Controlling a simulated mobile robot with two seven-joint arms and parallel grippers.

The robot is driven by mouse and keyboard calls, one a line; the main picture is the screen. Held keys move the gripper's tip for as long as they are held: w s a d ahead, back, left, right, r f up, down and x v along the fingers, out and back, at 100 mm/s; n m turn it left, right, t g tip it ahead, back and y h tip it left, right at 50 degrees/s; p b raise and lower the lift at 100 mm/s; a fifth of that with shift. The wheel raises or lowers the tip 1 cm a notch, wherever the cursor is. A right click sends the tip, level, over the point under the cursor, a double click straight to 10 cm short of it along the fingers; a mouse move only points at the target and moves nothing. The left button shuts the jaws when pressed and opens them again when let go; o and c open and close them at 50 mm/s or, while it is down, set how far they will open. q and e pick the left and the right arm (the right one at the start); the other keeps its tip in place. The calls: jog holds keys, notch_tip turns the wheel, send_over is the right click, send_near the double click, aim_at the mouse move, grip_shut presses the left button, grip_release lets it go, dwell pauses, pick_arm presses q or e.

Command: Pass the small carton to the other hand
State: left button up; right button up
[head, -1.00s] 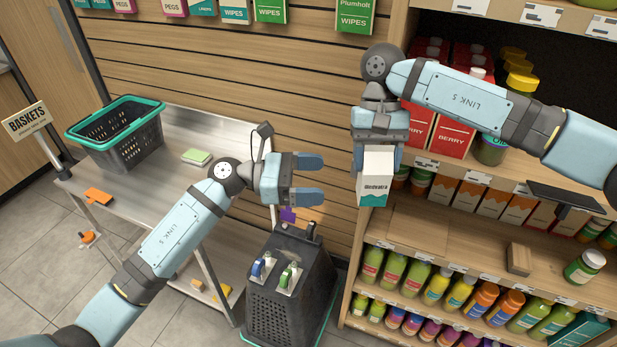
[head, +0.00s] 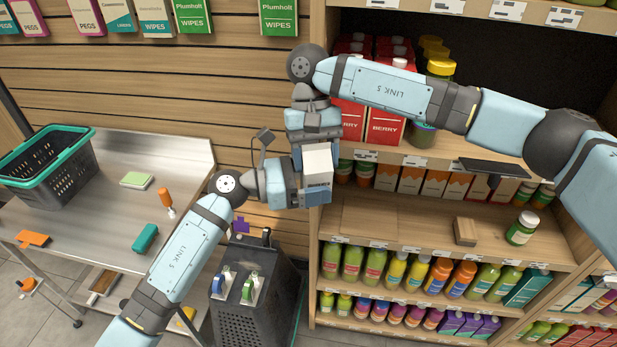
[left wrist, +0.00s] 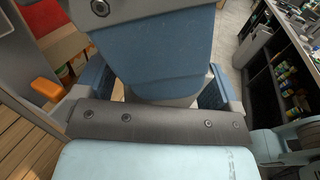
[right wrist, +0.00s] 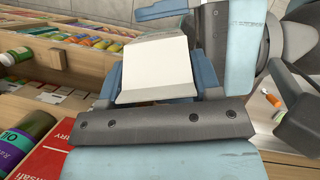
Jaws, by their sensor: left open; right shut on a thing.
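The small carton (head: 319,160) is white and hangs in front of the shelf in the head view. My right gripper (head: 317,140) is shut on it from above. In the right wrist view the white carton (right wrist: 156,70) sits between the right fingers. My left gripper (head: 312,186) is open beside the carton's lower part, its fingers reaching in from the left. In the left wrist view my blue right gripper part (left wrist: 150,50) fills the middle between the left fingers and hides most of the carton. Whether the left fingers touch the carton is unclear.
A shelf unit (head: 400,225) with bottles and boxes stands close behind and to the right. A metal table (head: 110,195) with a basket (head: 45,165) is at left. A dark bin (head: 255,300) stands below the grippers.

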pick_arm(q)
jog(key=shift+c, duration=0.4)
jog(key=c, duration=1.1)
jog(key=shift+c, duration=0.2)
pick_arm(e)
jog(key=o, duration=1.2)
pick_arm(q)
jog(key=shift+r, duration=0.1)
pick_arm(e)
jog(key=shift+s+a, duration=0.1)
jog(key=shift+a, duration=0.05)
pick_arm(q)
jog(key=shift+d, duration=0.1)
